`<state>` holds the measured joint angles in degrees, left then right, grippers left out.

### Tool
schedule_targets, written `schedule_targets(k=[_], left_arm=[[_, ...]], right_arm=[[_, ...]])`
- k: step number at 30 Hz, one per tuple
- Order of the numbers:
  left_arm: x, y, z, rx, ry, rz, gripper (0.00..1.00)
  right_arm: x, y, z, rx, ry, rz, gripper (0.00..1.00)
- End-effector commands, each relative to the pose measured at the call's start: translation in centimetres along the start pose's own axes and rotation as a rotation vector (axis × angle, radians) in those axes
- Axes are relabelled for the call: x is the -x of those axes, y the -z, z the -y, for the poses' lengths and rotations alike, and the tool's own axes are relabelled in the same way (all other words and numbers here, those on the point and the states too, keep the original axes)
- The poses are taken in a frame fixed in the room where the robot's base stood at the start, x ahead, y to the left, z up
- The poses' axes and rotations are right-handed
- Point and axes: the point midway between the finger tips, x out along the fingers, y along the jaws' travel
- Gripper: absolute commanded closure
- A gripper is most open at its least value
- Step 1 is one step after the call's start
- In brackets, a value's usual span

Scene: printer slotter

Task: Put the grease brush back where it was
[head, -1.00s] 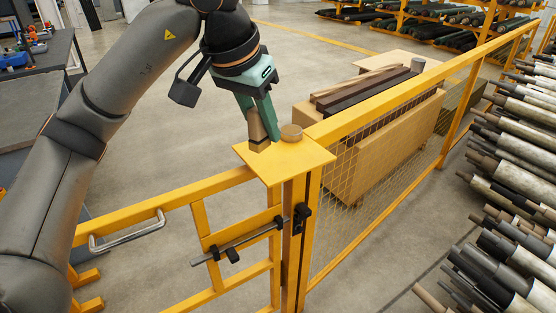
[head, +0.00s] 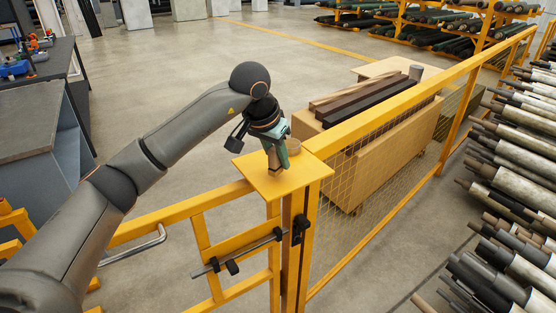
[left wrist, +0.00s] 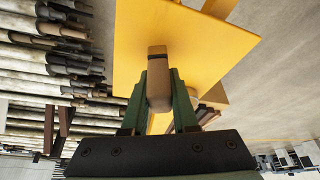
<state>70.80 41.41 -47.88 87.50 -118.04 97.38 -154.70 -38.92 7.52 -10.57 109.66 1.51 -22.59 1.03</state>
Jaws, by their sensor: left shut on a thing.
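My left gripper (head: 274,158), with green fingers, is shut on the grease brush (head: 272,163), a small wooden piece with a dark lower end. The brush is over the yellow plate (head: 262,185) on top of the fence post; I cannot tell if it touches the plate. In the left wrist view the brush (left wrist: 158,75) stands between both fingers in front of the yellow plate (left wrist: 215,45). My right gripper is not in view.
A yellow gate with a sliding bolt (head: 238,254) hangs below the plate, and a mesh fence (head: 365,180) runs to the back right. Beyond it stands a wooden crate (head: 375,160) with long bars on top. Many rolls (head: 510,190) lie at the right.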

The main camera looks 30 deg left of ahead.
Motion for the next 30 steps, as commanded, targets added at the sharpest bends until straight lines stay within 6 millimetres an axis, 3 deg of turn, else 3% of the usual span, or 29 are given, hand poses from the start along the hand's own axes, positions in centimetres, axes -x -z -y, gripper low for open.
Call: schedule_targets(k=[3,15,16,18,23,30], left_arm=[[-0.96,-0.45,0.04,0.001,0.001,-0.002,1.0],[-1.45,-0.65,0.03,0.001,0.001,-0.003,1.0],[-1.33,-0.59,0.02,0.001,0.0,-0.003,0.7],[-1.31,-0.59,0.02,0.001,0.0,-0.003,0.62],[-1.3,-0.59,0.01,0.001,0.0,-0.003,0.44],[-1.25,-0.57,0.0,0.001,0.0,-0.003,0.43]], right_arm=[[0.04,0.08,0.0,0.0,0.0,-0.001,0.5],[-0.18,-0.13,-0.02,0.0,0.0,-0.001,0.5],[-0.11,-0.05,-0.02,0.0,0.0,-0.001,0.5],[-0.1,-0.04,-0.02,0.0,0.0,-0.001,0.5],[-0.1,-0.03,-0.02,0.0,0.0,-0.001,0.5],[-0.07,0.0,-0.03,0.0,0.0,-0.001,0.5]])
